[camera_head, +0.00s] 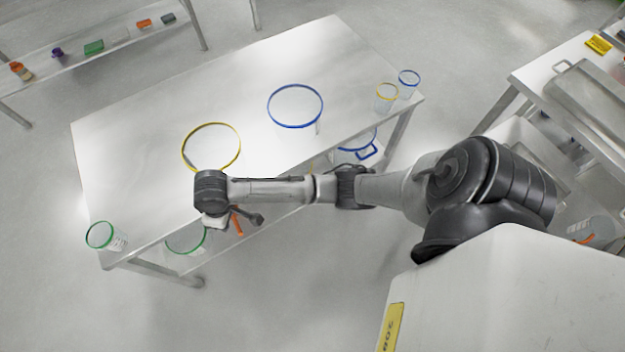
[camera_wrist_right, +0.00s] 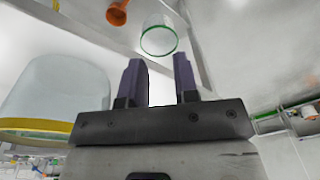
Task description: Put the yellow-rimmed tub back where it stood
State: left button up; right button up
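A large clear tub with a yellow rim (camera_head: 238,133) stands on the white table, left of centre. It also shows big at the left of the right wrist view (camera_wrist_right: 58,92), upside down there, beside the gripper. A smaller clear tub with a yellow rim (camera_head: 387,98) stands near the table's right end. My right gripper (camera_head: 216,221) is at the table's front edge, just in front of the large tub, mostly hidden under its wrist. In the wrist view its two fingers (camera_wrist_right: 159,62) are apart with nothing between them. My left gripper is not in view.
A large blue-rimmed tub (camera_head: 295,105), a small blue-rimmed one (camera_head: 409,82) and a green-rimmed one (camera_head: 100,236) stand on the table. Green- and blue-rimmed tubs show below the tabletop. An orange item (camera_head: 237,224) is beside my gripper. The table's middle between the large tubs is clear.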

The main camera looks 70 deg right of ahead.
jog(key=s+a+f+t, duration=0.1)
jog(key=s+a+f, duration=0.15)
jog(key=s, duration=0.95)
jog(key=s+d+r, duration=0.1)
jog(key=s+d, duration=0.1)
jog(key=s, duration=0.4)
jog(key=s+d+r+t, duration=0.1)
jog(key=s+d+r, duration=0.1)
jog(key=s, duration=0.5)
jog(key=shift+d+r+h, duration=0.15)
jog(key=shift+d+h, duration=0.15)
jog(key=shift+d, duration=0.1)
jog(key=shift+s, duration=0.1)
notch_tip(320, 180, up, 32)
jog(key=p, duration=3.2)
jog(key=shift+r, duration=0.1)
